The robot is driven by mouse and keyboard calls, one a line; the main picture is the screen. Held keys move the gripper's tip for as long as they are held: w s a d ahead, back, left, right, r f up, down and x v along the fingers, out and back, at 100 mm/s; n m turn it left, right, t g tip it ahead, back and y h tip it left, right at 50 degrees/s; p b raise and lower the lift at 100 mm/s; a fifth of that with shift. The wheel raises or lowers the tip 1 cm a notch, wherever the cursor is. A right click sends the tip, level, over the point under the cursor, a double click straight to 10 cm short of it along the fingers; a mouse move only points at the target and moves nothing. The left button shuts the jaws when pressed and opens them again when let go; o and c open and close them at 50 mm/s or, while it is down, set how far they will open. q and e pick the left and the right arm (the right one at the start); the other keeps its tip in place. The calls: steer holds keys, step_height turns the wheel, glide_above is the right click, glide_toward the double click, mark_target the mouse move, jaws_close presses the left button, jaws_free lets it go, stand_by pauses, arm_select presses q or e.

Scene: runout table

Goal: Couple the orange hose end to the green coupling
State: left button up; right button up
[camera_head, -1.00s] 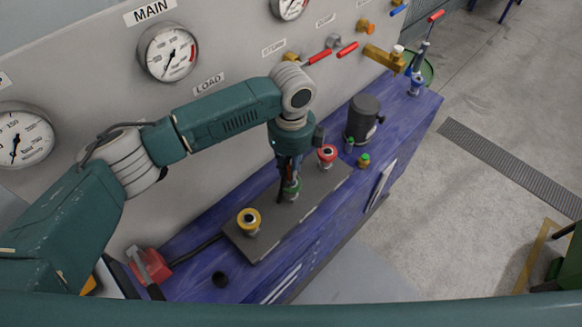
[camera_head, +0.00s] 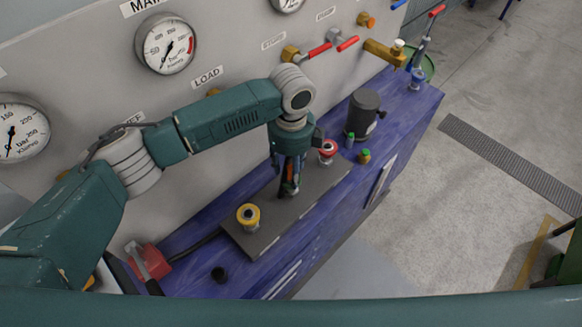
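My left gripper (camera_head: 288,188) points down over the middle of the dark plate (camera_head: 262,236) on the blue bench. A small orange piece (camera_head: 291,185) shows between or just behind its fingers. It may be the orange hose end, but it is too small to be sure. The green coupling is hidden by the gripper, between the yellow coupling (camera_head: 248,216) and the red coupling (camera_head: 328,150). Whether the fingers are open or shut cannot be made out. My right gripper is out of view.
A dark cylinder (camera_head: 363,112) and small green-topped fittings (camera_head: 364,157) stand to the right of the plate. A red clamp-like object (camera_head: 149,262) lies at the left. The gauge panel (camera_head: 228,112) rises behind the bench (camera_head: 410,110).

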arm_select(q)
step_height(320, 180, up, 12)
stand_by(0.7)
steer(key=shift+f, duration=0.1)
stand_by(0.8)
